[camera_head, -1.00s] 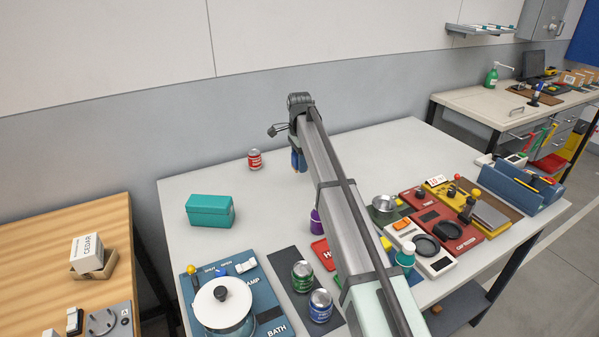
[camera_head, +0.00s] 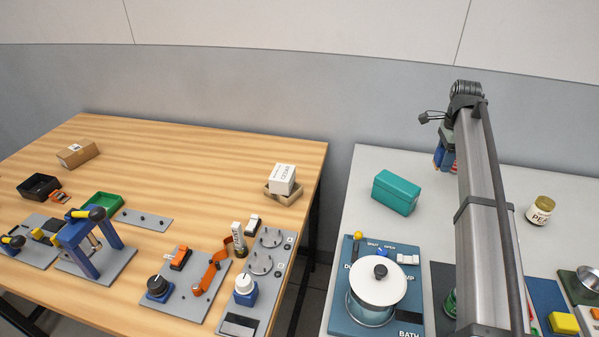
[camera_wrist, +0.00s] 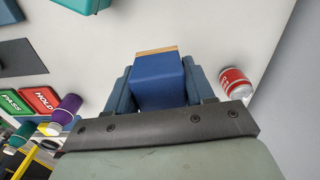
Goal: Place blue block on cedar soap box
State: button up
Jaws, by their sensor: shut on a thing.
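My gripper (camera_wrist: 158,88) is shut on the blue block (camera_wrist: 160,82), which has a tan strip at its far end. In the head view my gripper (camera_head: 444,160) is above the back of the grey table, right of the teal box, and only a little of the block can be told there. The cedar soap box (camera_head: 282,178) is a white box marked CEDAR. It sits tilted in or on a tan cardboard tray (camera_head: 292,198) near the right edge of the wooden table, well left of my gripper. Its top looks bare.
A teal box (camera_head: 396,192) and a lidded pot (camera_head: 376,290) stand on the grey table (camera_head: 425,225). A gap parts it from the wooden table (camera_head: 200,150). A red can (camera_wrist: 235,82) is beside my gripper. Control panels (camera_head: 262,275) line the wooden table's front.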

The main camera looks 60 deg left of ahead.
jog(key=s+a+r+n, duration=0.3)
jog(key=s+a, duration=1.4)
jog(key=s, duration=0.3)
notch_tip(320, 180, up, 4)
jog(key=m, duration=0.4)
send_over(282, 172)
notch_tip(282, 172, down, 10)
jog(key=shift+r, duration=0.1)
jog(key=o, duration=1)
jog(key=shift+o, duration=0.2)
notch_tip(282, 172, up, 12)
